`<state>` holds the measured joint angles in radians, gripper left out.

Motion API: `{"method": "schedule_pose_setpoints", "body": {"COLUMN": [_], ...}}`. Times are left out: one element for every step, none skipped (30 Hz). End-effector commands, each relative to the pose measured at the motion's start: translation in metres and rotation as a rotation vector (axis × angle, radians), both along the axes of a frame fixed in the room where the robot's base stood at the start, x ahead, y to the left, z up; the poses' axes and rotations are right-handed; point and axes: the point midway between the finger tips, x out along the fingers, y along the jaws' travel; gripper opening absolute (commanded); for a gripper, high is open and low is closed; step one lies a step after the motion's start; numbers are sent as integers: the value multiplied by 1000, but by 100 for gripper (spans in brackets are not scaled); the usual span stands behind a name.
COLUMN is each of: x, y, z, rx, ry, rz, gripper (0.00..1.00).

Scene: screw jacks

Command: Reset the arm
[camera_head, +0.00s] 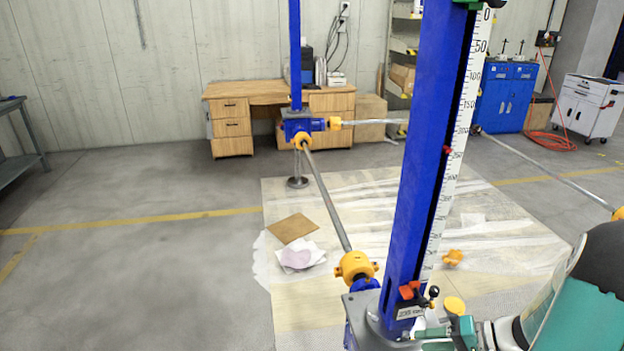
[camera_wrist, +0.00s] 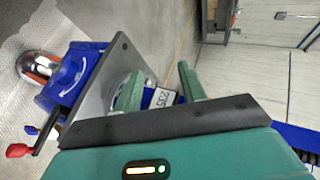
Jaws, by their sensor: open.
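My gripper (camera_head: 446,331) is at the lower right in the head view, by the foot of the nearest blue screw jack column (camera_head: 427,150). In the wrist view my gripper (camera_wrist: 161,72) has its two green fingers apart, with a white label plate reading 235 (camera_wrist: 161,98) showing between them. I see nothing clearly held. The left finger overlaps the jack's grey base plate (camera_wrist: 118,70) in that view; contact cannot be told. My arm comes in from the lower right. The lower part of the jack is partly hidden by my gripper.
A red-knobbed lever (camera_wrist: 17,150) and a blue gearbox (camera_wrist: 72,75) are beside the plate. A metal shaft (camera_head: 325,195) runs to a second blue jack (camera_head: 296,125). A wooden desk (camera_head: 232,120) and blue cabinet (camera_head: 503,97) stand behind. The left floor is clear.

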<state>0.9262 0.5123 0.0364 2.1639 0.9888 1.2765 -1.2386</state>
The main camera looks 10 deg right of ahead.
Motion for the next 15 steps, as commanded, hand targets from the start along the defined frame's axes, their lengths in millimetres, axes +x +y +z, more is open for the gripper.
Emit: {"method": "schedule_pose_setpoints", "body": {"x": [2, 1, 0, -1, -2, -4, -6, -8, -11, -13, -15, -18, -21, -24, -27], "y": [15, 22, 32, 40, 47, 56, 63, 69, 77, 83, 89, 97, 102, 107, 113], "z": [14, 21, 29, 35, 41, 49, 55, 61, 69, 74, 80, 87, 92, 98, 105], "rx": [-43, -69, -102, -128, -156, -194, -224, -255, -295, -327, -360, -403, -435, -469, -512], "ry": [24, 45, 70, 87, 104, 125, 138, 151, 167, 178, 185, 196, 201, 204, 208], "rz": [49, 72, 102, 124, 143, 167, 184, 198, 217, 229, 240, 253, 260, 265, 271], "gripper": [41, 41, 41, 41, 41, 41, 41, 41, 41, 41, 41, 41, 41, 41, 41]}}
